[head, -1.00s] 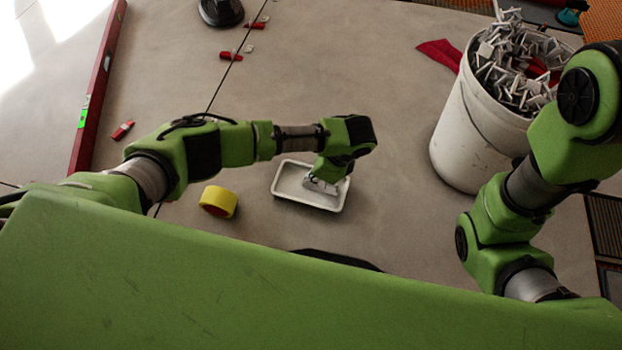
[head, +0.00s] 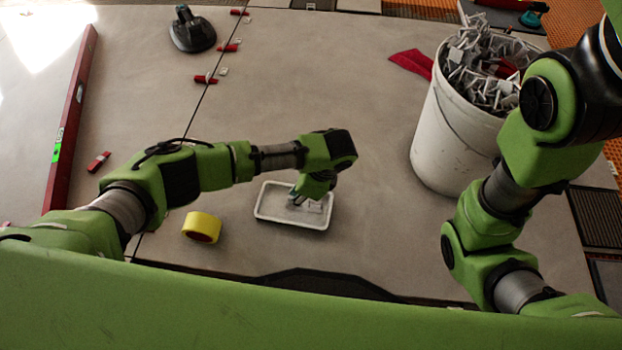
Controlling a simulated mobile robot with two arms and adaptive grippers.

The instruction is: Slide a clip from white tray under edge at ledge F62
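The white tray (head: 265,214) lies on the large grey tile in the middle of the head view. My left gripper (head: 303,200) points down into the tray's right part. Its fingers are small and dark here, so I cannot tell if they are open or shut. Something pale, perhaps a clip, shows by the fingertips in the tray. A dark seam (head: 180,160) between tiles runs to the left of the tray, with red wedges and pale clips at its far part (head: 205,79). No label F62 can be read. My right gripper is out of view.
A yellow tape roll (head: 202,227) lies left of the tray. A red level (head: 72,120), a loose red wedge (head: 98,161) and a black suction cup (head: 191,30) lie at left.

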